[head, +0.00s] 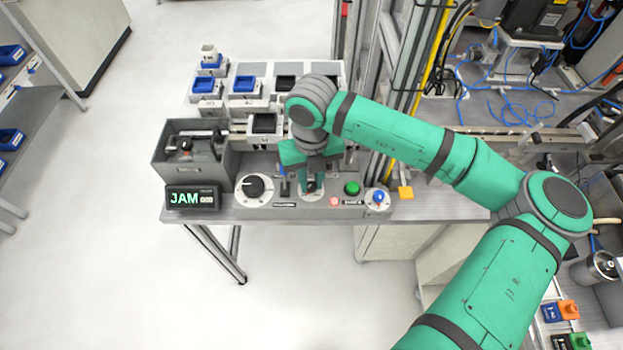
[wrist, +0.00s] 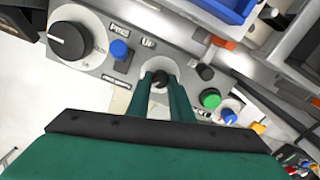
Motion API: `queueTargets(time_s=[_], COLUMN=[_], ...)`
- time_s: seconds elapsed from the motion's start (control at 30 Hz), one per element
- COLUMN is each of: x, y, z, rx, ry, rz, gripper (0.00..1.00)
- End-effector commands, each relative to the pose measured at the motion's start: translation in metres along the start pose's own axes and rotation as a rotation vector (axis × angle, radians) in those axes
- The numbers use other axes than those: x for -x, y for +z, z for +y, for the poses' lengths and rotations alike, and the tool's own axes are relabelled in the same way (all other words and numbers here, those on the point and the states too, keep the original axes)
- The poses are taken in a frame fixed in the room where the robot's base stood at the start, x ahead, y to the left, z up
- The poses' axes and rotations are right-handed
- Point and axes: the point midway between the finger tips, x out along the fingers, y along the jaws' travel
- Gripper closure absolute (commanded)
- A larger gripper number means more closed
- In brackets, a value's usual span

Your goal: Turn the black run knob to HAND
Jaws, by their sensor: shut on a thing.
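The grey control panel (head: 275,207) runs along the front of the bench. My gripper (head: 312,184) points down at its middle. In the wrist view my gripper (wrist: 162,82) is shut on a small black knob (wrist: 159,80), which I take for the run knob. It sits on a white round plate. The fingers hide its sides, and I cannot read its position marks or pointer. A larger black knob (head: 254,187) on a white dial stands to the left, apart from my gripper; it also shows in the wrist view (wrist: 69,40).
A green button (head: 352,188) and a blue knob (head: 379,197) are close on the right. A blue-topped control (wrist: 119,50) is left of my fingers. A display (head: 193,198) reads JAM. A grey box (head: 170,172) and blue bins (head: 244,85) stand behind.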

Motion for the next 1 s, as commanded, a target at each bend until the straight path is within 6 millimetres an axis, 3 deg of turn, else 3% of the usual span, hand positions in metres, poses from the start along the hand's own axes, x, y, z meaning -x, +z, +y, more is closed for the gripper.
queueTargets(time_s=[1.0], x=[0.002], y=[0.0031], z=[-0.002], rx=[0.917], ry=[-0.007], rz=[-0.007], gripper=[1.0])
